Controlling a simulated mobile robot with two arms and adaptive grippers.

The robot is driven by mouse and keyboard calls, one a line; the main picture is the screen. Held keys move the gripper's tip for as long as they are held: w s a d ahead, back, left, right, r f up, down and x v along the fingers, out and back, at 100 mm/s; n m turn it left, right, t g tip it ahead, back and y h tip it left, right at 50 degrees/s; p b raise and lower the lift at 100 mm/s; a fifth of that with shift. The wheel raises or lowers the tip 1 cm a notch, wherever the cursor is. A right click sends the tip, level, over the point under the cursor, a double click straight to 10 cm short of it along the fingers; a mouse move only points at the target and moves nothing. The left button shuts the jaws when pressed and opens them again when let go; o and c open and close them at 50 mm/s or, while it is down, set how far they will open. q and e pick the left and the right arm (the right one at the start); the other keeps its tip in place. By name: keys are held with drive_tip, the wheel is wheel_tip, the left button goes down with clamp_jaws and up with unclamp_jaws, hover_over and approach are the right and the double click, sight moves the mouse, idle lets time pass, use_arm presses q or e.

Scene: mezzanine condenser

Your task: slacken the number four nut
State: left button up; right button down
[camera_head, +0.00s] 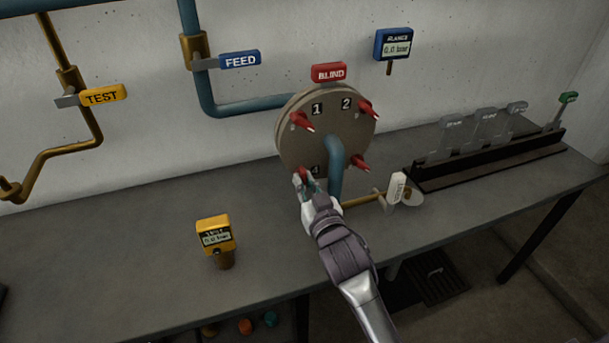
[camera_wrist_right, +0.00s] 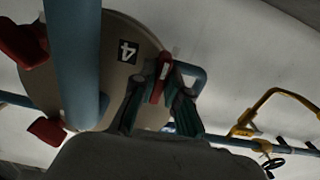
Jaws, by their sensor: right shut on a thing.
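A round grey flange (camera_head: 322,140) stands on the bench with red nuts around its face. Number labels 1, 2 and 4 show on it. My right gripper (camera_head: 303,174) is at the flange's lower left and is shut on the red number four nut (camera_wrist_right: 160,80). In the right wrist view the gripper (camera_wrist_right: 160,95) has a finger on each side of that nut, just beside the label 4 (camera_wrist_right: 128,51). The other nuts, such as the one by label 1 (camera_head: 302,121), are clear of the gripper. My left gripper is out of view.
A blue pipe (camera_head: 336,165) comes out of the flange's face close to my right gripper. A red BLIND tag (camera_head: 329,72) sits above the flange. A yellow gauge (camera_head: 215,235) reading 0.0 stands on the bench at left. A dark rack (camera_head: 490,160) holds upright plates at right.

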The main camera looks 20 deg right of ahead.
drive_tip(key=n+p, duration=0.2)
drive_tip(key=n, duration=0.2)
drive_tip(key=shift+r+n, duration=0.1)
drive_tip(key=shift+n, duration=0.2)
drive_tip(key=shift+n+p, duration=0.7)
drive_tip(key=shift+n, duration=1.3)
drive_tip(key=c, duration=1.2)
unclamp_jaws()
drive_tip(key=s, duration=1.2)
drive_tip(key=shift+d, duration=0.3)
